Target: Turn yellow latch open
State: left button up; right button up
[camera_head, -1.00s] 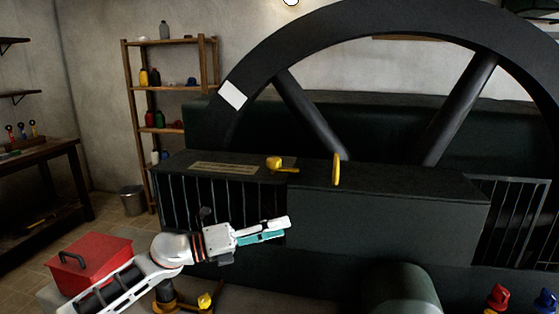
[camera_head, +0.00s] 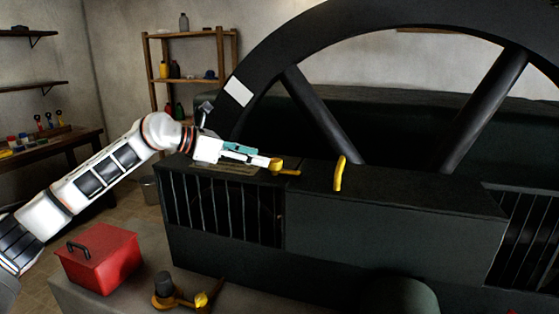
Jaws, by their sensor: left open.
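The yellow latch (camera_head: 284,168) lies on top of the dark green machine housing (camera_head: 380,200), near its left part. It has a round end and a short arm pointing right. My left gripper (camera_head: 268,161) is open, with its fingertips at the latch's round end; I cannot tell whether they touch it. A second yellow piece, an upright curved handle (camera_head: 340,173), stands on the housing to the right of the latch. My right gripper does not show.
A big dark flywheel (camera_head: 300,105) rises behind the housing. A red toolbox (camera_head: 100,262) and a yellow part with a dark knob (camera_head: 168,291) sit in front at the lower left. A wooden shelf (camera_head: 188,80) and a workbench (camera_head: 45,150) stand behind.

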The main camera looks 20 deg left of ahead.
aim_at(273, 161)
pick_arm(q)
jog(key=p+x, duration=0.1)
jog(key=x, duration=0.6)
jog(key=shift+s, duration=0.1)
jog(key=shift+c, duration=0.3)
jog(key=c, duration=1.1)
